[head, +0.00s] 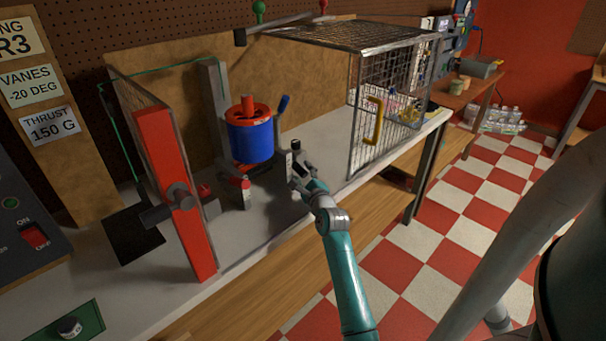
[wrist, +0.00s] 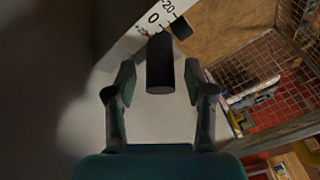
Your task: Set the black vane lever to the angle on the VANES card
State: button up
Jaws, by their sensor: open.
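The VANES card (head: 30,86) on the left board in the head view reads -20 DEG. My gripper (head: 298,170) is beside the blue rotor duct on the bench. In the wrist view, my gripper (wrist: 159,80) is open, with one finger on each side of a black cylinder (wrist: 160,65), which looks like the vane lever's handle. Gaps show between it and both fingers. A white scale (wrist: 140,36) behind it shows -20, 0 and a partly hidden plus mark. A second dark cylinder (wrist: 182,28) is near -20. I cannot tell the lever's exact angle.
The blue duct (head: 250,138) with a red top stands left of my gripper. A wire cage (head: 362,112) with a yellow handle (head: 374,121) stands to the right. A red-framed panel (head: 178,185) is at left. Bare bench (head: 270,215) lies in front of the duct.

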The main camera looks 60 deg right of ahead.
jog(key=shift+w+d, duration=0.15)
jog(key=shift+w, duration=0.05)
grip_shut()
